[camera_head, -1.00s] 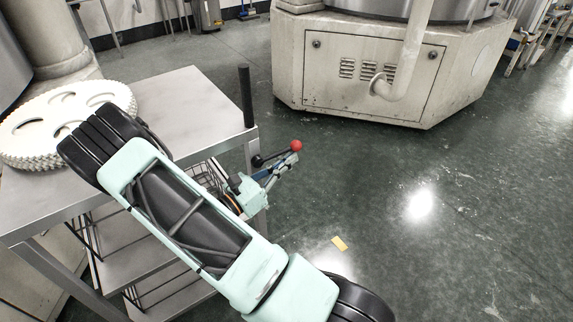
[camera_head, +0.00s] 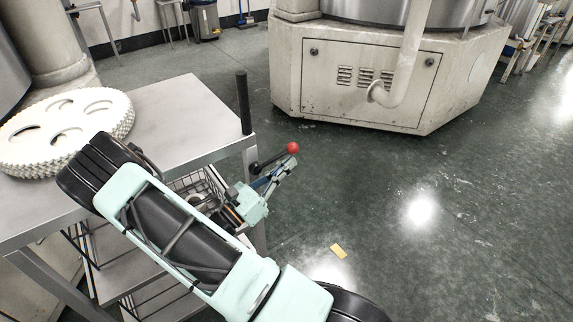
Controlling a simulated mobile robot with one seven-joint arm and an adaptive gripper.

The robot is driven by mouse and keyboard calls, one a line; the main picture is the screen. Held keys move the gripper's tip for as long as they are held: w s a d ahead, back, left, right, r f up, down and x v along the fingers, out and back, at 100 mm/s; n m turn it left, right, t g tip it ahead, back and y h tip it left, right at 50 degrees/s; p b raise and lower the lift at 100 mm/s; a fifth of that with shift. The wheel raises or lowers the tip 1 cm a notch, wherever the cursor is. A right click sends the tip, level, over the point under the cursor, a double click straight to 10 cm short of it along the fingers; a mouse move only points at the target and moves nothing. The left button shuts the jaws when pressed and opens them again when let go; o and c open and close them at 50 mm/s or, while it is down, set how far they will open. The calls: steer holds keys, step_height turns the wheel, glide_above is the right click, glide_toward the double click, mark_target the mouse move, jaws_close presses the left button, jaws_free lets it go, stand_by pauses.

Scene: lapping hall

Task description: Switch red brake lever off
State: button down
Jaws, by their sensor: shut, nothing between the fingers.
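The brake lever (camera_head: 272,160) is a dark bar with a red ball knob (camera_head: 293,148) on its right end. It sticks out past the right side of the metal table, sloping up to the right. My gripper (camera_head: 284,172) is small in view, just below the lever, with its grey fingers pointing up and right towards the red knob. It is shut with nothing held. I cannot tell whether the fingers touch the lever. My arm hides part of the table's side, and the lever's mount is not clear.
The metal table (camera_head: 185,105) carries white toothed discs (camera_head: 70,165) and has an upright dark post (camera_head: 243,103) at its corner. A wire basket (camera_head: 190,183) sits by its side. A large machine (camera_head: 380,85) stands behind. Open floor lies to the right, with a yellow scrap (camera_head: 338,251).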

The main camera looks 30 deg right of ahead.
steer(key=s+a+f, duration=0.2)
steer(key=a+f, duration=0.6)
steer(key=f, duration=0.1)
steer(key=shift+s+f, duration=0.2)
steer(key=shift+f, duration=0.15)
